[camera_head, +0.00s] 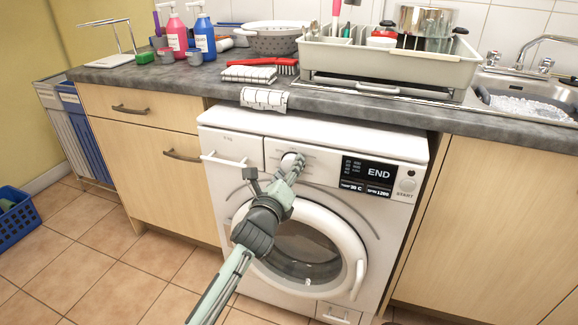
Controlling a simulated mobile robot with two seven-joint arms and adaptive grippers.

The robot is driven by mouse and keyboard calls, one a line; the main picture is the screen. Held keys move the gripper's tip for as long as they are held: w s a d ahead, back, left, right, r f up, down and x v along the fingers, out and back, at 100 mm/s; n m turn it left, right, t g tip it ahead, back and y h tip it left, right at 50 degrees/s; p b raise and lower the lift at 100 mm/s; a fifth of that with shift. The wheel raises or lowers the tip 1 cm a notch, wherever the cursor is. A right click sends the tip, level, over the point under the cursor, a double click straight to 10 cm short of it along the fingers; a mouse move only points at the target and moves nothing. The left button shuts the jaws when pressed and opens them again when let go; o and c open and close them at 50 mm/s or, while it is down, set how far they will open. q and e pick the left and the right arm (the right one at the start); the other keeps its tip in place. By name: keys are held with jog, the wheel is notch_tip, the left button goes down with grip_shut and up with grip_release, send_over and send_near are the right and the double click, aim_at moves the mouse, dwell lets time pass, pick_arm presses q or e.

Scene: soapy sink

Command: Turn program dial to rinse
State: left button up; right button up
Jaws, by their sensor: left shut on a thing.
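The white washing machine (230,130) stands under the counter, its front facing me. The dial's markings are too small to read. The round door (352,240) is shut, and my left arm crosses in front of it. My right gripper is not in view.
The START button (407,185) is right of the display. The detergent drawer handle (223,159) sticks out to the left of the dial. A cloth (264,98) hangs over the counter edge above. A blue basket (17,216) stands on the floor at left.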

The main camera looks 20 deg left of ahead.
pick_arm(q)
jog(key=n, duration=0.4)
jog(key=n+h, duration=0.1)
jog(key=n, duration=0.4)
jog(key=shift+a+n, duration=0.1)
jog(key=shift+n, duration=0.2)
jog(key=n, duration=0.4)
jog(key=shift+h, duration=0.3)
jog(key=n, duration=1.5)
jog(key=n+t, duration=0.1)
jog(key=n, duration=0.6)
jog(key=shift+f+n+h, duration=0.25)
jog(key=shift+n+h, duration=0.05)
jog(key=shift+n, duration=0.4)
